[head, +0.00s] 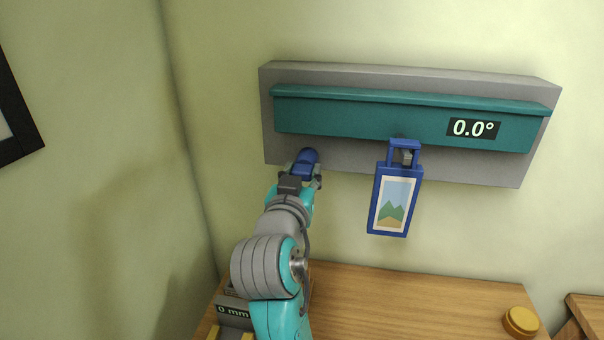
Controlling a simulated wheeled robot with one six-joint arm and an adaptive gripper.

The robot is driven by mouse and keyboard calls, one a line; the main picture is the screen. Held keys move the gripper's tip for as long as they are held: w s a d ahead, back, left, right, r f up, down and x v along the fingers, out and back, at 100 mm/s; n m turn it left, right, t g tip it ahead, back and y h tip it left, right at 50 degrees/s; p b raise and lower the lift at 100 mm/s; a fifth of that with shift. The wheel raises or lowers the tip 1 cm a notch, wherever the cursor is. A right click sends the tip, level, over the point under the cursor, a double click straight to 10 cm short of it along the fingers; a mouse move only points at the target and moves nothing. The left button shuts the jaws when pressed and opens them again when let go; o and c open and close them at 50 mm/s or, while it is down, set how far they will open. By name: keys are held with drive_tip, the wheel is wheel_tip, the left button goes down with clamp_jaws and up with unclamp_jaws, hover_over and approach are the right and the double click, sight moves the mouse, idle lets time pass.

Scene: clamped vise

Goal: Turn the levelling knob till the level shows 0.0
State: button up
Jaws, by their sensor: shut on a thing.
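The level display (473,128) on the right of the teal bar (350,115) reads 0.0°. The bar is mounted on a grey wall panel (545,95). A blue knob (309,157) sits under the left part of the bar. My gripper (306,172) is shut on the knob from the front and below. My gripper and arm hide part of the knob and the contact between them.
A blue-framed picture (396,200) hangs from a hook below the bar, right of my gripper. A wooden table (400,305) stands below, with a yellow round object (520,321) at right. A grey block (234,310) marked "0 mm" is at lower left.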

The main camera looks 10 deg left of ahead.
drive_tip(key=shift+f, duration=0.1)
idle(0.3)
drive_tip(key=o, duration=1.1)
drive_tip(key=shift+o, duration=0.2)
drive_tip(key=shift+s, duration=0.1)
drive_tip(key=s, duration=1.2)
drive_tip(key=shift+a, duration=0.2)
